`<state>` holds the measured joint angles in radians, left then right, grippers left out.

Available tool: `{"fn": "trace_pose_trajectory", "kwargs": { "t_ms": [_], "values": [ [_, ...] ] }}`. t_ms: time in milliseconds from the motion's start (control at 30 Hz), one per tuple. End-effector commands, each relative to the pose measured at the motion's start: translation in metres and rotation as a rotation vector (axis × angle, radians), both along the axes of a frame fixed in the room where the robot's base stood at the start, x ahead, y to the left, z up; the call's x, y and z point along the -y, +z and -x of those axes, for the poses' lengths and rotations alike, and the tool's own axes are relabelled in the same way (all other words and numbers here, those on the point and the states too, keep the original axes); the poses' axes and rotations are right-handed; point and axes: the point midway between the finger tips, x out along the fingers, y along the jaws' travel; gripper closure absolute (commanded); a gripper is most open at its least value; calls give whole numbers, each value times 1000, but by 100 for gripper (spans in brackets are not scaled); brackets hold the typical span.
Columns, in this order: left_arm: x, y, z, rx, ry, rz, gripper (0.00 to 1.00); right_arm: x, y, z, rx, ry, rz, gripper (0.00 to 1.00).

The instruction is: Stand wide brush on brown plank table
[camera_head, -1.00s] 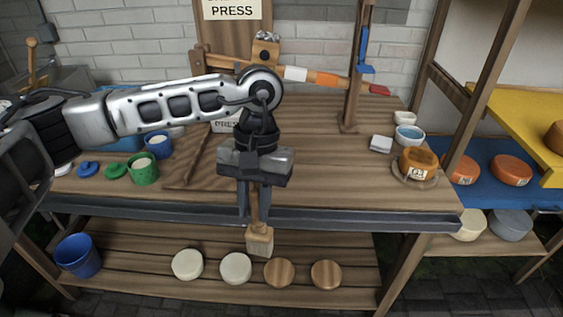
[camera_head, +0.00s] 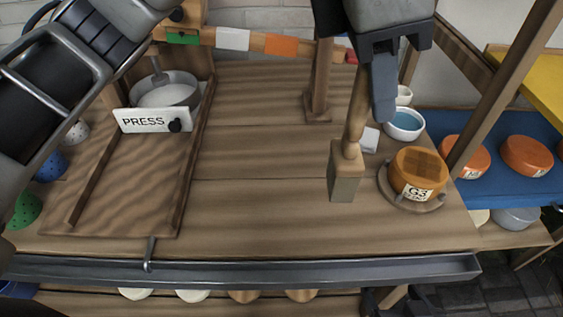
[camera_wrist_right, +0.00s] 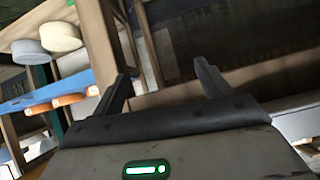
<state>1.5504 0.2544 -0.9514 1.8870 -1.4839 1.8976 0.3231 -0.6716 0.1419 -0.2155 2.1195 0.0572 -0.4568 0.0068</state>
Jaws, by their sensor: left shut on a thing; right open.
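The wide brush (camera_head: 345,174) has a round wooden handle and a pale, block-shaped head. It hangs head down and nearly upright over the right part of the brown plank table (camera_head: 258,150). My left gripper (camera_head: 373,92) is shut on the upper handle, and its fingers hide the handle's top. I cannot tell whether the brush's lower end touches the planks. My right gripper (camera_wrist_right: 164,80) is open and empty in the right wrist view, with its fingers apart.
An orange cheese (camera_head: 418,172) labelled G3 sits on a round board close right of the brush. Behind are a white block (camera_head: 370,139) and a blue-filled bowl (camera_head: 405,124). A wooden post (camera_head: 319,85) rises at the back. The PRESS tray (camera_head: 130,185) stands left; the middle planks are clear.

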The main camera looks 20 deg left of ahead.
Motion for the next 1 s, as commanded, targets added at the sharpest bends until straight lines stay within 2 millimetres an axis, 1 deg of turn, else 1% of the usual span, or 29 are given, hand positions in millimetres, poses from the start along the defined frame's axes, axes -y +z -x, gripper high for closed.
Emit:
{"fn": "trace_pose_trajectory", "kwargs": {
  "t_ms": [67,167,367,433,500,600,700,867,933,1000],
  "values": [
    [-5,-1,-3,-2,21,0,100,0,1,2,-4,1,-1,23],
    [-21,-9,-13,-5,30,-1,100,0,4,3,-5,3,2,23],
    [-63,-31,-40,-7,31,-1,100,1,5,5,-16,6,14,23],
    [-77,-39,-49,-7,31,-1,100,2,3,7,-24,7,22,23],
    [-86,-55,-55,-9,28,-2,100,2,1,8,-28,10,28,23],
    [-97,-72,-63,-7,26,0,100,3,1,8,-28,12,33,23],
    [-105,-83,-68,-4,24,-1,100,3,2,7,-26,13,36,23],
    [-111,-92,-72,-3,23,0,100,4,3,5,-24,13,38,23],
    [-116,-99,-75,-5,25,-2,100,4,4,5,-23,13,39,23],
    [-116,-110,-74,-7,22,-2,100,4,7,5,-24,13,41,23]
  ]
}}
